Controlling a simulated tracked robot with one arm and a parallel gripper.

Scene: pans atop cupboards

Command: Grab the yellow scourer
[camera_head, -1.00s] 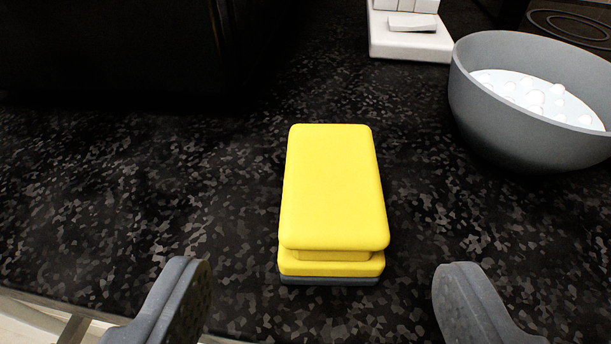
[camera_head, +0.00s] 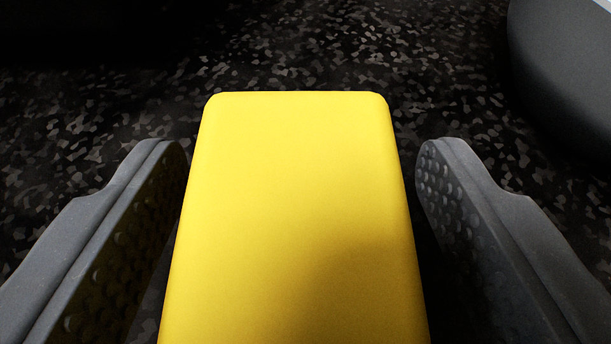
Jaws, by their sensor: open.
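The yellow scourer (camera_head: 295,210) lies on the dark speckled countertop (camera_head: 290,55) and fills the middle of the view, running off the bottom edge. Its near end and its underside are out of sight. My gripper (camera_head: 302,165) is open, with one grey studded finger on each side of the scourer. A narrow gap shows between the scourer and each finger near the tips; lower down, contact is hard to judge. The scourer's far end reaches a little beyond the fingertips.
A grey bowl (camera_head: 565,75) stands at the upper right, partly cut off, beyond the right finger. A dark shape fills the upper left corner. The countertop directly beyond the scourer is clear.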

